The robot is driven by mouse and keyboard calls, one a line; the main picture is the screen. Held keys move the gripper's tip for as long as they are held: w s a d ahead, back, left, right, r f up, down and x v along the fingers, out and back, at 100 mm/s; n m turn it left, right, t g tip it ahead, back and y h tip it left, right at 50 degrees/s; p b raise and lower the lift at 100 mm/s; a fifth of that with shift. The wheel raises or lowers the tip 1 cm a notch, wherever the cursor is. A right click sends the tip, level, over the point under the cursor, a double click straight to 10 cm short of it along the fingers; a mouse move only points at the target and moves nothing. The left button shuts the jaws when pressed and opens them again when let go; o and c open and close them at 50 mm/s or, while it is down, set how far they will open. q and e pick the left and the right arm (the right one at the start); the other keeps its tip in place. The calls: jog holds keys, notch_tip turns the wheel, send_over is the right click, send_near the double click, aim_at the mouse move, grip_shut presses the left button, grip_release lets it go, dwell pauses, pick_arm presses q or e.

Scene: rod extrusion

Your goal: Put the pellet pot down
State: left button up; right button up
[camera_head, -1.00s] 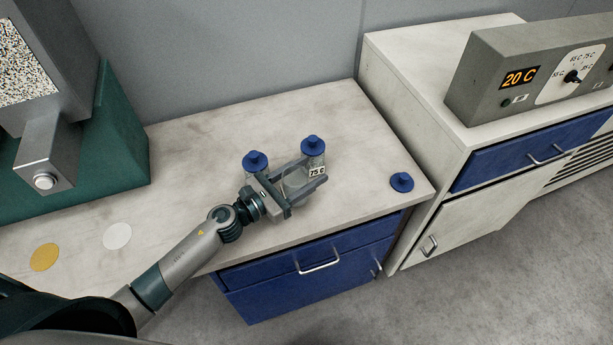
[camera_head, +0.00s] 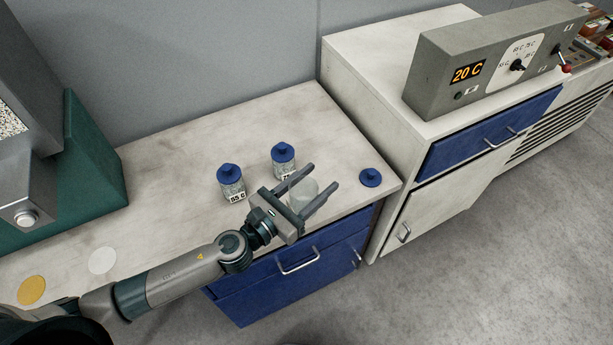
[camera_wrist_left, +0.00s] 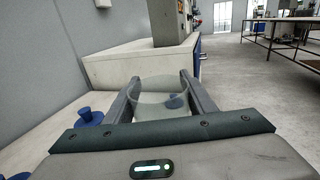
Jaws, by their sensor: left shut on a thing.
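The pellet pot, a clear, pale, open-looking vessel (camera_head: 304,192), is between the fingers of my left gripper (camera_head: 323,176), near the counter's front edge. It also shows in the left wrist view (camera_wrist_left: 158,98), with the left gripper's fingers (camera_wrist_left: 160,77) on both sides of it. The left gripper is shut on it. The pot's base is partly hidden, so I cannot tell its height over the counter. A blue knobbed lid (camera_head: 370,178) lies on the counter to the right of the pot. My right gripper is not in view.
Two blue-capped pellet jars stand behind the gripper: one labelled 55 C (camera_head: 231,182), the other (camera_head: 283,160) with its label partly hidden. White (camera_head: 102,260) and yellow (camera_head: 32,290) discs mark the counter (camera_head: 160,200) at left. A control box (camera_head: 480,65) reads 20 C.

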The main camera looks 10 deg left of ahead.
pick_arm(q)
jog(key=shift+s+r, duration=0.1)
dwell(0.6)
jog(key=shift+a+r+b, duration=0.1)
jog(key=shift+a+b, duration=0.2)
jog(key=shift+b, duration=0.05)
jog(key=s+a+r+n+t+y+b, duration=0.2)
jog(key=a+y, duration=0.3)
jog(key=a, duration=0.3)
jog(key=s+a+r+n+t+y+b, duration=0.1)
jog(key=s+a+n+y+b, duration=0.3)
jog(key=a, duration=0.4)
jog(key=shift+s+r+n+t+y, duration=0.45)
jog(key=shift+n+y, duration=0.35)
jog(key=shift+y, duration=0.2)
